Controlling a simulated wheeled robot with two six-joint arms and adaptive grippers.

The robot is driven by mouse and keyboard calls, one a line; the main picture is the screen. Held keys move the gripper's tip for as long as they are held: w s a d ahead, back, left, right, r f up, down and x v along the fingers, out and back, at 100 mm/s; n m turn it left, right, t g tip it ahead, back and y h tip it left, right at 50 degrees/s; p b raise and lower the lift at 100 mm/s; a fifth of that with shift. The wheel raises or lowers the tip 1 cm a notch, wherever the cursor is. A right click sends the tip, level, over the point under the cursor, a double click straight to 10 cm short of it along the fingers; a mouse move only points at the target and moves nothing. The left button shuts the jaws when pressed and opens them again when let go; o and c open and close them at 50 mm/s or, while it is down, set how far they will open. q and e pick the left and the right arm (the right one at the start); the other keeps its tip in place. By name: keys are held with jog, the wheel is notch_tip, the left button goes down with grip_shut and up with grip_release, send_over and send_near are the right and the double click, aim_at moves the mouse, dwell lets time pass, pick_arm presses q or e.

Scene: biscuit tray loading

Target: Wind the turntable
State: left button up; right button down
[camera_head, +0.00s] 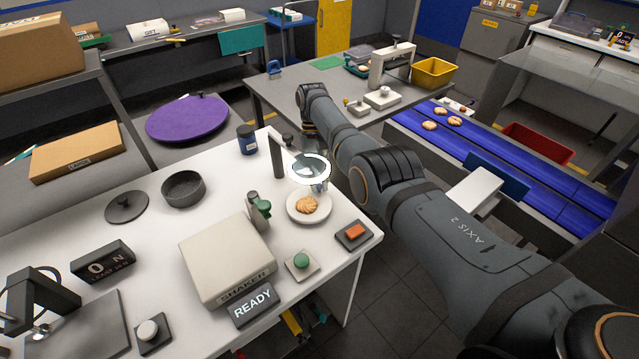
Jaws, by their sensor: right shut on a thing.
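A purple round disc (188,120) with a small dark knob (200,95) near its far edge stands at the back left; it looks like the turntable. My right arm reaches in from the right across the middle. My right gripper (311,152) points down at the far right side of the white table, well to the right of the disc. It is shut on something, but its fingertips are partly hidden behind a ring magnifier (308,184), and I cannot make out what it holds. My left gripper is not in view.
The white table (150,232) holds a grey bowl (183,190), a shaker box (226,262), a READY sign (254,305) and a plate (292,213) with a biscuit (307,205). A blue conveyor (490,158) with biscuits runs at right. Boxes on shelving stand left of the disc.

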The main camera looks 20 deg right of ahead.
dwell(0.3)
jog(key=c, duration=1.3)
grip_release()
